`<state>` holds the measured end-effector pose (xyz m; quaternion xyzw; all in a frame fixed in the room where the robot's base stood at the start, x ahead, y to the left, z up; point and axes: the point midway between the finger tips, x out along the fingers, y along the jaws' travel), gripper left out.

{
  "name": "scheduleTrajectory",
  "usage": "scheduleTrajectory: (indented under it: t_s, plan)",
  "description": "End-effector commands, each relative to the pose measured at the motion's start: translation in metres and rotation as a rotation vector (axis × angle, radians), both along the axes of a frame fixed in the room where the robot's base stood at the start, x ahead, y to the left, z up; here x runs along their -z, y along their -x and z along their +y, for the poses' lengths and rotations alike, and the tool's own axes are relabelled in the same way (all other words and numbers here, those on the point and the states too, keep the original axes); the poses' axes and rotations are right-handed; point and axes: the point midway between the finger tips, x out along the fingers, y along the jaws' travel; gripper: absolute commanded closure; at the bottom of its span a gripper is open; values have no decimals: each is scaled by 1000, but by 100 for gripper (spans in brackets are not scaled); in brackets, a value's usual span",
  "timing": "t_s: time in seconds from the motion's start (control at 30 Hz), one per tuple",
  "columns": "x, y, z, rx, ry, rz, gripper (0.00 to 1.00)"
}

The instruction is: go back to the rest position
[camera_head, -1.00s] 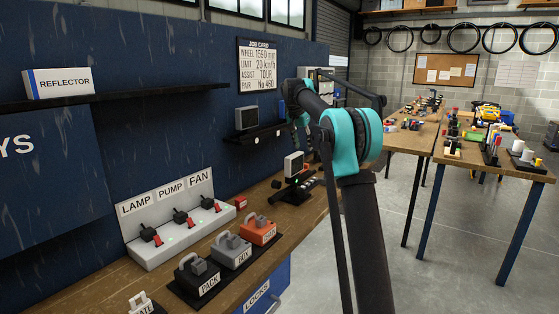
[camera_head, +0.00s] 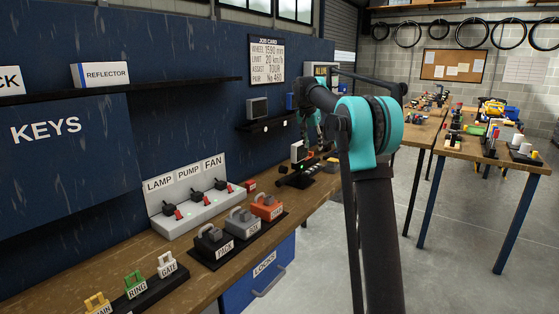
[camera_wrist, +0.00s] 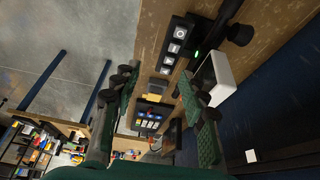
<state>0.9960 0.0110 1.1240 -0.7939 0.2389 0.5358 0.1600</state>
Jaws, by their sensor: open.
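My gripper (camera_wrist: 160,112) is open and empty in the wrist view, its two green-padded fingers spread apart. In the head view my dark arm with its teal joint rises in the right half, and the gripper (camera_head: 311,125) shows only partly behind it, above the far part of the workbench (camera_head: 130,258). A small display unit (camera_head: 299,151) on a black base with buttons stands on the bench below. In the wrist view its white housing (camera_wrist: 222,78) and lit green light (camera_wrist: 196,53) are close to the fingers; contact cannot be judged.
A switch panel (camera_head: 205,208) marked LAMP, PUMP and FAN stands against the blue wall. A shelf (camera_head: 170,86) juts above. Open floor lies right, before cluttered tables (camera_head: 505,162).

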Motion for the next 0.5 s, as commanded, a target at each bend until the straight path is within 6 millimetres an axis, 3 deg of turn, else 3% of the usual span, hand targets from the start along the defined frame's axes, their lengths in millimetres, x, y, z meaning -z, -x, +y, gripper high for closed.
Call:
scheduleTrajectory:
  t_s: [0.27,0.37,0.5]
  plan:
    - [19,40,-12,-63,-4,12,57]
    - [31,62,-18,-95,-6,17,57]
    - [58,112,-28,-163,-9,24,57]
